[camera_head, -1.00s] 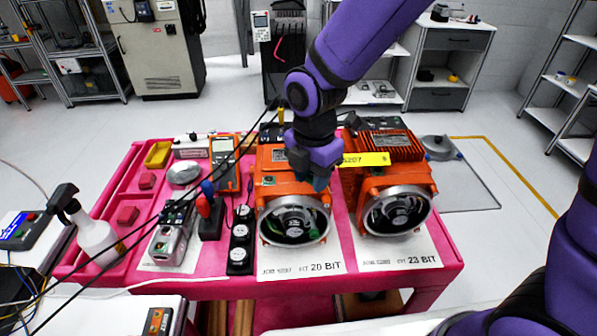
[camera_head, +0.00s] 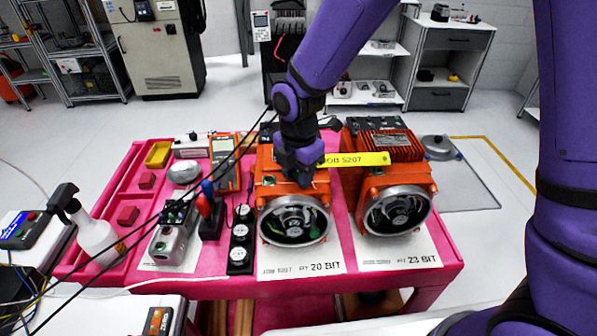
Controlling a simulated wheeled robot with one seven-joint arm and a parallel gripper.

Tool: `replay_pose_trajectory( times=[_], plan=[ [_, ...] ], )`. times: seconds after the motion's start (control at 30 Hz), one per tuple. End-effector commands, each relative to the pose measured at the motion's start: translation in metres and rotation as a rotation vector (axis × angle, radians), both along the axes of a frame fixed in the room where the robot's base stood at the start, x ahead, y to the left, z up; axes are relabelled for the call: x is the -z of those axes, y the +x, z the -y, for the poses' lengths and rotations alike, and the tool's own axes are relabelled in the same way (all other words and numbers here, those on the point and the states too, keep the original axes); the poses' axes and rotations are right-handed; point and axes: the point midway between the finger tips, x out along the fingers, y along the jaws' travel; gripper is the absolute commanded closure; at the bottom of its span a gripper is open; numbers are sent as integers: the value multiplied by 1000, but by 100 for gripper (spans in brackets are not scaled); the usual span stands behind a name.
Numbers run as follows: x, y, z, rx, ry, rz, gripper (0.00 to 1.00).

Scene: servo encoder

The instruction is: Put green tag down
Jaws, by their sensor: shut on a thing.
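My gripper (camera_head: 303,181) is low over the top front of the left orange servo motor (camera_head: 268,199), pointing down. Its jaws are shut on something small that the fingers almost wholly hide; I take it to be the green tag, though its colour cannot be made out. Whether it touches the motor I cannot tell. A small green patch (camera_head: 268,180) shows on the left motor beside the gripper. The right orange motor (camera_head: 399,186) stands alongside. Both have round encoder ends facing the front, with sheets marked 20 BIT (camera_head: 300,268) and 23 BIT (camera_head: 410,258) before them.
A yellow strip reading JOB 5207 (camera_head: 356,159) spans between the motors, right of my gripper. The pink bench (camera_head: 215,290) also holds a multimeter (camera_head: 224,160), red and blue-handled tools (camera_head: 207,203), a grey device (camera_head: 172,240) and a spray bottle (camera_head: 98,236). Black cables cross the left.

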Motion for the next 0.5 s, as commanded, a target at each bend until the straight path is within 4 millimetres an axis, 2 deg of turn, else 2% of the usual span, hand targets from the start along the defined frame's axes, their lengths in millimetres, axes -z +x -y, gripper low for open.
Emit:
replay_pose_trajectory(
  times=[0.17,0.2,0.5],
  plan=[
    [4,0,0,0,-1,-1,87],
    [3,0,0,0,-1,-1,56],
    [2,0,0,0,0,0,55]
  ],
)
